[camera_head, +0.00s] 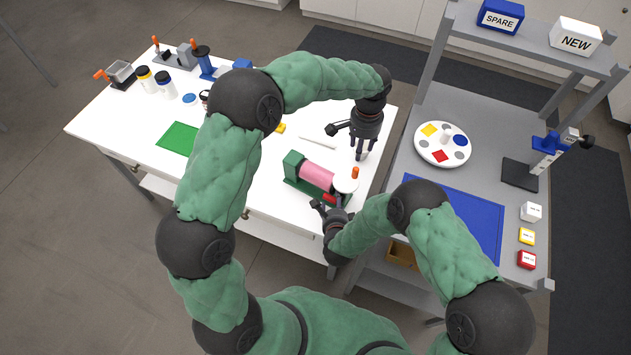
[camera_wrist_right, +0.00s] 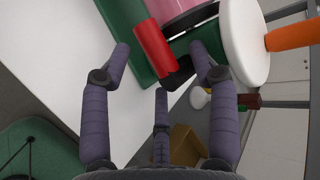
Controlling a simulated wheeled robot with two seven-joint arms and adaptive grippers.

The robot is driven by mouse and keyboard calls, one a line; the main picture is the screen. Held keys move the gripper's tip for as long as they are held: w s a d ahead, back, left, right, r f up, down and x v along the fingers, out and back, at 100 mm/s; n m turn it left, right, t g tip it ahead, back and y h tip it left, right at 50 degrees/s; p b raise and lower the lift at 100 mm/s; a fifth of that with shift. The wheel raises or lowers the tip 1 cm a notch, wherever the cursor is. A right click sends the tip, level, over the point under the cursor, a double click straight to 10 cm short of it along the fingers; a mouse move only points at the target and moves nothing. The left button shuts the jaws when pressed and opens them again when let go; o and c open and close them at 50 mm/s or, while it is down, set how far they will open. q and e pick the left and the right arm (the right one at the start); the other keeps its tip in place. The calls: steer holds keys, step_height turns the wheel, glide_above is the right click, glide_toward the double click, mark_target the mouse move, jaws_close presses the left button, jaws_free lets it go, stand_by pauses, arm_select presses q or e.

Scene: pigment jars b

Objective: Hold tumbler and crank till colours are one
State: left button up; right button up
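The tumbler has a green base (camera_head: 305,182) with a pink drum (camera_head: 317,173) and a white end disc (camera_head: 346,184). An orange crank knob (camera_head: 355,172) stands out from the disc. A red grip (camera_head: 331,198) sits at its near side and shows in the right wrist view as a red cylinder (camera_wrist_right: 153,45) with a dark end. My right gripper (camera_head: 328,212) is open around the red cylinder, its fingers apart on both sides; contact is not clear. My left gripper (camera_head: 360,156) points down beyond the disc with nothing visible in it; its opening is unclear.
A green mat (camera_head: 180,139), jars (camera_head: 146,79) and tools stand on the white table's left part. On the grey bench at right are a blue mat (camera_head: 455,215), a round palette (camera_head: 442,158), small boxes (camera_head: 531,212) and a blue stand (camera_head: 546,150).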

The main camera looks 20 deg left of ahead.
steer(key=v, duration=1.2)
steer(key=shift+f, duration=0.1)
stand_by(0.4)
